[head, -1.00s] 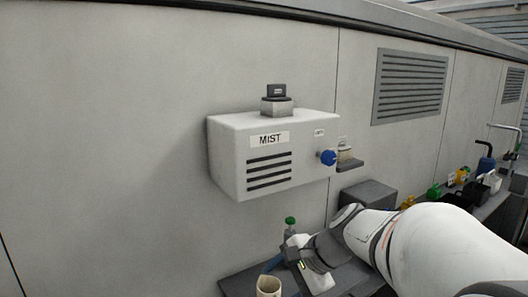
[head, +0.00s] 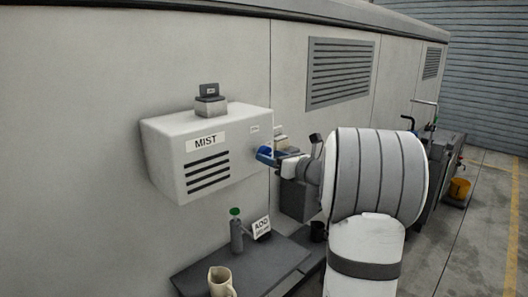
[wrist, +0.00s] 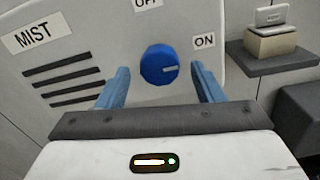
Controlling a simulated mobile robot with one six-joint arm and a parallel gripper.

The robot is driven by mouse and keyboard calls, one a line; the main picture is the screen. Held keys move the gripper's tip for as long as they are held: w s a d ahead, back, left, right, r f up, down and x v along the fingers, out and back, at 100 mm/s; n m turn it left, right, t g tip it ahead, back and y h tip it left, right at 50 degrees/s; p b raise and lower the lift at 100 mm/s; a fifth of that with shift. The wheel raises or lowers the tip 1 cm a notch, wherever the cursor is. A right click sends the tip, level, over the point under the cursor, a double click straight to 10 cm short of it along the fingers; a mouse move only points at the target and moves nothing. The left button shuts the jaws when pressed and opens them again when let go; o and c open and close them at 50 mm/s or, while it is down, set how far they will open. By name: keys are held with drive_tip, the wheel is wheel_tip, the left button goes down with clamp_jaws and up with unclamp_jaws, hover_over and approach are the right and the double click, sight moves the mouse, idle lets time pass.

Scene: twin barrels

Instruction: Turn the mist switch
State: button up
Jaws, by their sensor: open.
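The MIST box (head: 165,165) is a pale unit on the wall with dark slots on its front. Its switch is a round blue knob (wrist: 158,62) with a short white mark pointing right in the wrist view. The OFF label (wrist: 148,4) is above the knob and the ON label (wrist: 204,40) is to its right. My gripper (wrist: 160,76) is open, with one blue finger on each side of the knob and visible gaps between. In the head view my gripper (head: 268,156) is at the box's right side and largely covers the knob.
A small block with a dark tag (head: 210,103) sits on the box. A dark shelf (head: 255,268) below holds a beige mug (head: 221,283), a green-capped bottle (head: 236,232) and an ADD sign (head: 262,228). A small ledge with a beige item (wrist: 272,42) is right of the box.

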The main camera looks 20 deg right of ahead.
sight(268, 155)
drive_tip(key=shift+p+x, duration=0.3)
drive_tip(key=shift+x, duration=1.2)
drive_tip(key=shift+c, duration=0.3)
